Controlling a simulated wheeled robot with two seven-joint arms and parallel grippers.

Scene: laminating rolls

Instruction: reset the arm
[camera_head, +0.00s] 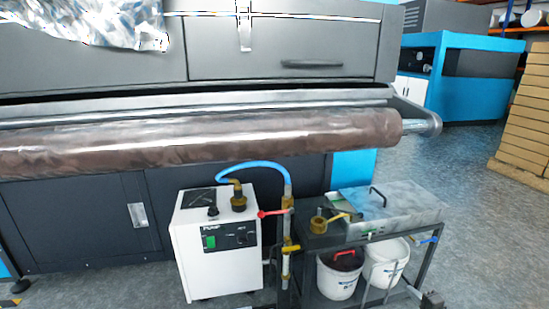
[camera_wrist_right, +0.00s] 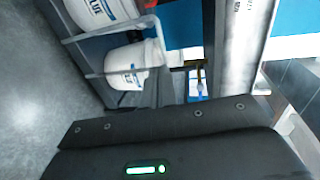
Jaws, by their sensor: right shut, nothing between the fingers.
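My right gripper (camera_head: 432,299) shows only as a small dark piece at the bottom edge of the head view, right of the cart's foot. It is shut and empty, apart from the buckets and the cart. In the right wrist view its dark housing (camera_wrist_right: 170,150) with a green light fills the bottom, and the fingertips are not clearly seen. My left gripper is not in the head view.
A metal cart (camera_head: 343,236) carries a grey tray (camera_head: 405,213), with white buckets (camera_head: 337,282) (camera_wrist_right: 130,65) below. A white pump (camera_head: 217,262) with a blue hose (camera_head: 250,166) stands left. A long brown roll (camera_head: 200,142) spans the machine (camera_head: 285,35).

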